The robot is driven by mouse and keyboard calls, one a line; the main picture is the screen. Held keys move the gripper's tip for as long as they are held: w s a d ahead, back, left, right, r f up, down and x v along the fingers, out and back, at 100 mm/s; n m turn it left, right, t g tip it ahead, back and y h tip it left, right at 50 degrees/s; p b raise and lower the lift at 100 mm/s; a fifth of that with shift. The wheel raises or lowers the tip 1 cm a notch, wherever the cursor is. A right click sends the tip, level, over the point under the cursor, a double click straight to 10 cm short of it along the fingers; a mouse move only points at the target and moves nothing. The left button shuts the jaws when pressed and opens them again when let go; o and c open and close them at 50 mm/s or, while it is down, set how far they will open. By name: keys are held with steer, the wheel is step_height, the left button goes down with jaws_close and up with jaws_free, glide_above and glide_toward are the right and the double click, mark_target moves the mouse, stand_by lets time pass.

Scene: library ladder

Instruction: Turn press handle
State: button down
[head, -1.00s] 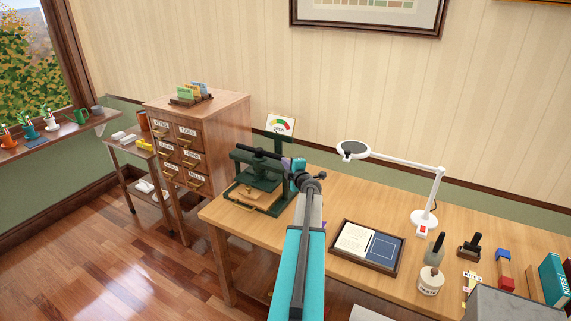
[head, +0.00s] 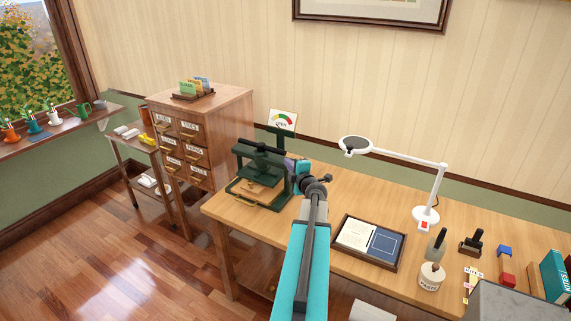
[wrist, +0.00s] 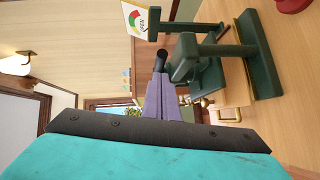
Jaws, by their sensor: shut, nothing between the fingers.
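The dark green press (head: 262,178) stands at the left end of the wooden desk, with a pale brown board in its base. Its upright frame and crossbars show close up in the wrist view (wrist: 265,60). A dark, round-ended rod (wrist: 162,57), which looks like the press handle, shows just past my fingertips; I cannot tell whether they touch it. My gripper (head: 288,164) is at the right side of the press, partly hidden by my wrist. Its purple fingers (wrist: 160,80) are shut together, with nothing between them.
A coloured dial sign (head: 283,121) stands behind the press. A card-drawer cabinet (head: 200,140) is to the left. On the desk, a framed tray (head: 397,262) and a white lamp (head: 425,217) stand to the right. Open floor (head: 130,255) lies at front left.

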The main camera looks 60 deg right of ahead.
steer(key=f+b+v, duration=0.1)
steer(key=v, duration=0.5)
steer(key=shift+s+r, duration=0.35)
steer(key=shift+r, duration=0.2)
